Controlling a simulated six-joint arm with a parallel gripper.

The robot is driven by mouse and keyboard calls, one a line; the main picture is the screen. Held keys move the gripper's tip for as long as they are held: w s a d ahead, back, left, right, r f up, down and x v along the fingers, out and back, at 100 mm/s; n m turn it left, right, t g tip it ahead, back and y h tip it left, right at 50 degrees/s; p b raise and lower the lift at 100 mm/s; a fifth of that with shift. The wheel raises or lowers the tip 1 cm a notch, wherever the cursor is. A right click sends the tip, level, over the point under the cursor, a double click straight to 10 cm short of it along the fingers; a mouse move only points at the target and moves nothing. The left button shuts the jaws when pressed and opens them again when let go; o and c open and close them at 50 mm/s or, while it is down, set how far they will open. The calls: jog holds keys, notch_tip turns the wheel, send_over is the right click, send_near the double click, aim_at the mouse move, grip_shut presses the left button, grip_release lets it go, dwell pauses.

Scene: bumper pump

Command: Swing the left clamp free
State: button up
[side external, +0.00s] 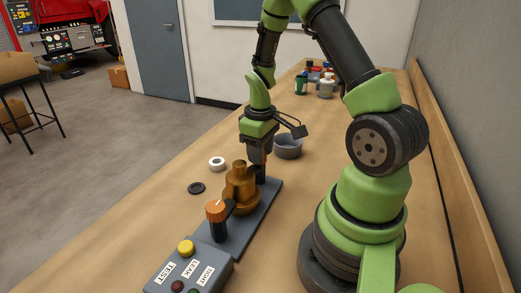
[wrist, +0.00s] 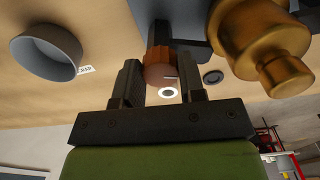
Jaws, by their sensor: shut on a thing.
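A brass pump body (side external: 240,190) stands on a grey base plate (side external: 261,212); it also shows at upper right in the wrist view (wrist: 262,42). One clamp with an orange knob on a black post (side external: 216,212) stands at the plate's near end. My gripper (side external: 263,158) points down at the far end. In the wrist view its two dark fingers (wrist: 160,72) are shut on the orange-brown knob (wrist: 160,62) of the other clamp. That clamp's black post (side external: 261,173) is partly hidden behind the brass body, so its arm's position cannot be told.
A grey bowl (side external: 288,148) stands just beyond my gripper. A white ring (side external: 217,163) and a black ring (side external: 196,188) lie left of the plate. A control box with a yellow button (side external: 187,247) sits at the near end. Jars (side external: 325,87) stand at the back.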

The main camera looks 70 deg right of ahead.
jog(key=m, duration=0.7)
jog(key=shift+a, duration=0.1)
jog(key=m, duration=0.7)
jog(key=shift+w, duration=0.1)
dwell(0.5)
jog(key=o, duration=0.9)
jog(key=shift+o, duration=0.2)
notch_tip(320, 180, up, 10)
